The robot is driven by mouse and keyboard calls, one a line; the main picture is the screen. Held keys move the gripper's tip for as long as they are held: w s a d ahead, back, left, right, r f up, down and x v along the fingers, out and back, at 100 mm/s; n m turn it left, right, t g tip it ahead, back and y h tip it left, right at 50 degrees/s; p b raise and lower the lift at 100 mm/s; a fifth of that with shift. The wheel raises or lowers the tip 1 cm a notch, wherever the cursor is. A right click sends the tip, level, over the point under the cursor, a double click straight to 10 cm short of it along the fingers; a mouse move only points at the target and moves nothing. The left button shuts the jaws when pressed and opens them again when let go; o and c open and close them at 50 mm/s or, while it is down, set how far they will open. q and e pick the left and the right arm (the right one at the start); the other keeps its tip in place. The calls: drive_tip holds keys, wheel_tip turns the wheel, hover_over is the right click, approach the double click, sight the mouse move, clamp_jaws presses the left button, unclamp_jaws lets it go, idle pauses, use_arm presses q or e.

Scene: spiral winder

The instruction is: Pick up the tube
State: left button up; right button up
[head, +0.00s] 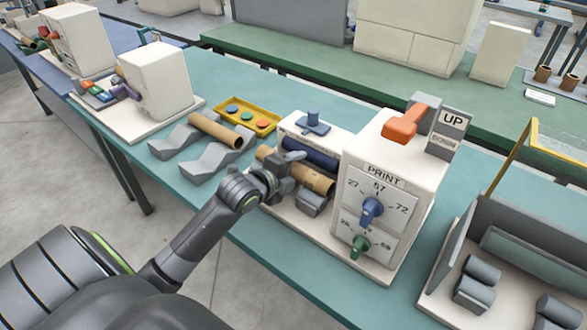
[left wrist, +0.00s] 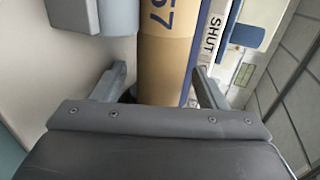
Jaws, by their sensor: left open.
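A brown cardboard tube (head: 314,180) lies in the white machine, in front of a dark blue roller (head: 305,156). In the left wrist view the tube (left wrist: 165,62) carries a dark blue number that reads 57. My left gripper (head: 290,170) is at the tube and hides part of its middle. In the left wrist view the open fingers stand on either side of the tube, with gaps showing. Contact cannot be told. A second brown tube (head: 215,131) rests on grey cradles (head: 211,158) to the left. My right gripper is not in view.
The machine's PRINT panel (head: 373,210) with blue and green knobs stands right of the tube. An orange lever (head: 405,122) sits on top, beside an UP/DOWN sign (head: 449,131). A yellow tray (head: 246,112) stands behind the cradles. Teal table (head: 262,229) shows bare at the front.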

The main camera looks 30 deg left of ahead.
use_arm(q)
drive_tip(key=shift+c, duration=0.4)
drive_tip(key=c, duration=1)
